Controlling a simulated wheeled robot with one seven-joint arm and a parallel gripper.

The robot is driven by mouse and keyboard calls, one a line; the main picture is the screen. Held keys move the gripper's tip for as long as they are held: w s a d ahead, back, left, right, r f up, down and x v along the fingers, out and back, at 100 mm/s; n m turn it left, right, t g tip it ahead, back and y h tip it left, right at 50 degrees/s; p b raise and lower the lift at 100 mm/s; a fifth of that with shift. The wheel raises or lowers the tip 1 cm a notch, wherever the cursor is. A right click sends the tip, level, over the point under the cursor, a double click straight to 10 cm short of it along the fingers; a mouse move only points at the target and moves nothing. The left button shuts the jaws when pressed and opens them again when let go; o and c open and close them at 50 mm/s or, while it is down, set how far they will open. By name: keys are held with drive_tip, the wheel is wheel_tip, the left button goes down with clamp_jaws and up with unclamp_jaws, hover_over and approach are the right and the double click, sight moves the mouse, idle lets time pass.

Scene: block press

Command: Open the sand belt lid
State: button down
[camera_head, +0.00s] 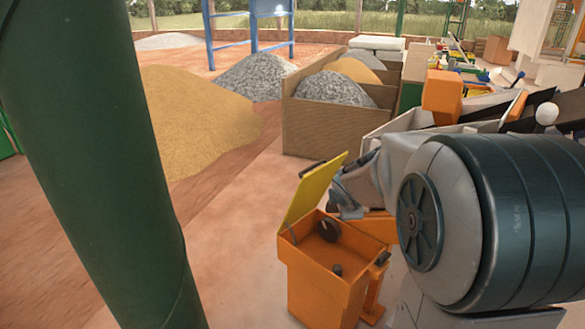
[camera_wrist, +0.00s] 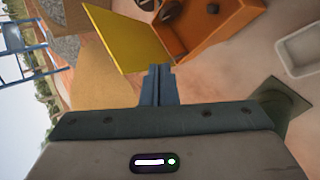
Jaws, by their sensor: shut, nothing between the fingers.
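The yellow lid (camera_head: 312,187) stands raised on the left side of an orange box (camera_head: 318,285), tilted up, with the box open on top. Inside the box a dark round part (camera_head: 329,230) shows. The lid also shows in the wrist view (camera_wrist: 122,38), beside the open orange box (camera_wrist: 215,25). My gripper (camera_wrist: 158,70) is shut and empty, with its fingertips close to the lower edge of the lid in the wrist view; I cannot tell if they touch. In the head view my gripper (camera_head: 346,200) is just right of the lid, partly hidden by my arm.
A thick green post (camera_head: 95,150) stands at the left. A sand pile (camera_head: 190,115) and gravel pile (camera_head: 255,77) lie behind it. A wooden bin (camera_head: 325,128) holds gravel and sand. A pale tray (camera_wrist: 302,50) is at the right of the wrist view. The floor left of the box is clear.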

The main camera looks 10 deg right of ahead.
drive_tip(key=w+d+f+n+t+y+p, duration=0.1)
drive_tip(key=w+d+n+t+y+p, duration=0.15)
drive_tip(key=w+n, duration=0.85)
drive_tip(key=n+y+p, duration=0.6)
drive_tip(key=n+y, duration=0.2)
drive_tip(key=n, duration=0.8)
approach(303, 181)
drive_tip(key=w+a+f, duration=0.2)
drive_tip(key=w+f, duration=0.1)
drive_tip(key=shift+w+a+r, duration=0.15)
drive_tip(key=shift+w+a, duration=0.25)
drive_tip(key=shift+w, duration=0.45)
